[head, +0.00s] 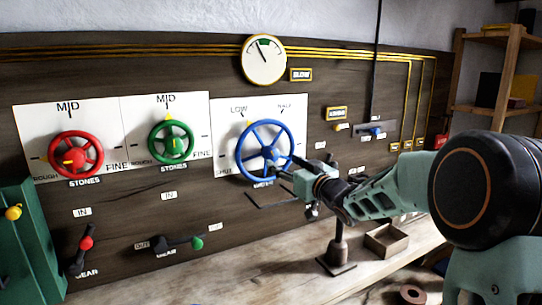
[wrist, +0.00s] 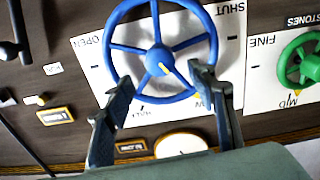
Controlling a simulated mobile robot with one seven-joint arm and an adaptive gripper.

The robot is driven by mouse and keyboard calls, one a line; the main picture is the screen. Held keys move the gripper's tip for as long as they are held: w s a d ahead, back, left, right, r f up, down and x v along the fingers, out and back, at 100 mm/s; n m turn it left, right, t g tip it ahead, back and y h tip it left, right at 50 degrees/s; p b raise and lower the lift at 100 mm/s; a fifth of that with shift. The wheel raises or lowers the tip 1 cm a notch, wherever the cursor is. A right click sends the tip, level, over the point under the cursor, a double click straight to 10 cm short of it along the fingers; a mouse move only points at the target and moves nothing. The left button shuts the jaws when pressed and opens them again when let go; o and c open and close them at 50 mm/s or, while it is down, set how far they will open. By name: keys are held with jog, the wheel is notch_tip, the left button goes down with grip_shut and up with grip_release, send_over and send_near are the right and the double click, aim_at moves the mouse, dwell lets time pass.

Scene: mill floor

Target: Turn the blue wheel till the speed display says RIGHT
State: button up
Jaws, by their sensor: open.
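The blue wheel (head: 269,153) is mounted on a white plate with markings including LOW, HALF and SHUT; in the wrist view it is upside down (wrist: 158,58), with a short yellow mark near its hub. My gripper (head: 292,176) is at the wheel's lower right in the head view. In the wrist view its fingers (wrist: 165,82) are spread apart, with part of the rim showing between them; I cannot tell whether they touch it. The speed display (head: 301,74) appears to read SLOW. The round gauge (head: 264,59) beside it has its needle left of a green band.
Two other wheels, red (head: 76,155) and green (head: 171,143), are on the panel to the left. A small blue lever (head: 376,131) is to the right. Below, a wooden bench (head: 240,275) carries an open box (head: 386,240) and a dark stand (head: 337,254).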

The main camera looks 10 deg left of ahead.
aim_at(274, 156)
jog(key=p+x, duration=0.1)
jog(key=x, duration=0.7)
jog(key=shift+w+a, duration=0.15)
jog(key=c, duration=1.2)
jog(key=shift+o, duration=0.2)
jog(key=shift+r+m+p, duration=0.1)
jog(key=shift+m+p, duration=0.2)
jog(key=shift+p, duration=0.05)
jog(key=shift+m+p, duration=0.95)
jog(key=shift+m, duration=0.05)
jog(key=m+p, duration=0.2)
jog(key=m, duration=0.1)
jog(key=shift+m+p, duration=0.3)
jog(key=m+p, duration=0.2)
jog(key=m, duration=0.3)
jog(key=shift+m, duration=0.3)
